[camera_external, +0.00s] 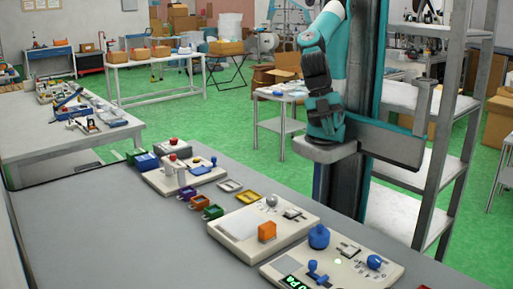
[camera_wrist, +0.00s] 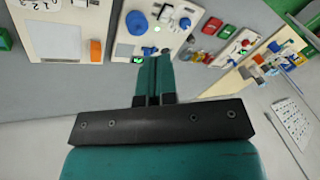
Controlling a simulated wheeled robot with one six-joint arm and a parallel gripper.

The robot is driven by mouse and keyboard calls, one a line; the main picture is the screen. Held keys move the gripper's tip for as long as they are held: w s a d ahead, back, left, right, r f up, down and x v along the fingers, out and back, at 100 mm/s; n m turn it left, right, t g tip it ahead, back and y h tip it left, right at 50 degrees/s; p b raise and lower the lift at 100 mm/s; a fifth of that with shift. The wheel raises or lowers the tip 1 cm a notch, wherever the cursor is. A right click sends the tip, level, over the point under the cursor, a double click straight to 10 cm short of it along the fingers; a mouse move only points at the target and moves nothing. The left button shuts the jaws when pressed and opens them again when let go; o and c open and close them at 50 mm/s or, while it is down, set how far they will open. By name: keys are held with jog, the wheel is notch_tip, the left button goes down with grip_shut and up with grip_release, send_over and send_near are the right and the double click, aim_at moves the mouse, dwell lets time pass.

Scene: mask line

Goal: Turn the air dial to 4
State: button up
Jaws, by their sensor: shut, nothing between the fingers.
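A cream panel (camera_external: 350,257) at the lower right carries a round blue knob (camera_external: 319,236), a second blue round knob (camera_external: 375,262), a blue lever (camera_external: 315,271) and a lit green display (camera_external: 294,283). No label shows which one is the air dial, and I cannot read a setting. In the wrist view, the panel (camera_wrist: 157,40) lies ahead of my fingers, with blue knobs at its left (camera_wrist: 136,22) and right (camera_wrist: 185,23). My gripper (camera_wrist: 153,66) is shut and empty, apart from the knobs. I cannot make out its fingertips in the external view.
A second cream panel (camera_external: 238,229) with an orange block (camera_external: 267,231) stands to the left. Several small coloured trays (camera_external: 213,212) and another panel (camera_external: 180,176) are farther back. The grey bench (camera_external: 110,235) is clear at left. A metal shelf rack (camera_external: 440,150) stands at right.

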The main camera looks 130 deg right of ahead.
jog(key=o, duration=0.4)
jog(key=shift+w, duration=0.1)
jog(key=shift+c, duration=0.2)
jog(key=o, duration=0.7)
jog(key=w+a+n+b, duration=0.1)
jog(key=n, duration=0.1)
jog(key=w+a+f+n, duration=0.1)
jog(key=w+a, duration=0.1)
jog(key=shift+n+g+b, duration=0.3)
jog(key=shift+n+b, duration=0.05)
jog(key=shift+n, duration=0.05)
jog(key=shift+o, duration=0.5)
jog(key=w+a+f+n+g+b, duration=0.1)
jog(key=w+a+f+n+b, duration=0.1)
jog(key=w+a+n, duration=0.3)
jog(key=shift+a+f+n, duration=0.4)
jog(key=shift+n, duration=0.3)
jog(key=n+g+h+b, duration=0.1)
jog(key=n+g+b, duration=0.1)
jog(key=n, duration=0.8)
send_over(374, 258)
jog(key=w+d, duration=0.5)
notch_tip(374, 258, down, 7)
jog(key=x, duration=1.7)
jog(key=shift+w+a+p, duration=0.1)
jog(key=shift+w+p, duration=0.15)
jog(key=shift+p, duration=0.15)
jog(key=shift+c, duration=0.2)
jog(key=c, duration=0.9)
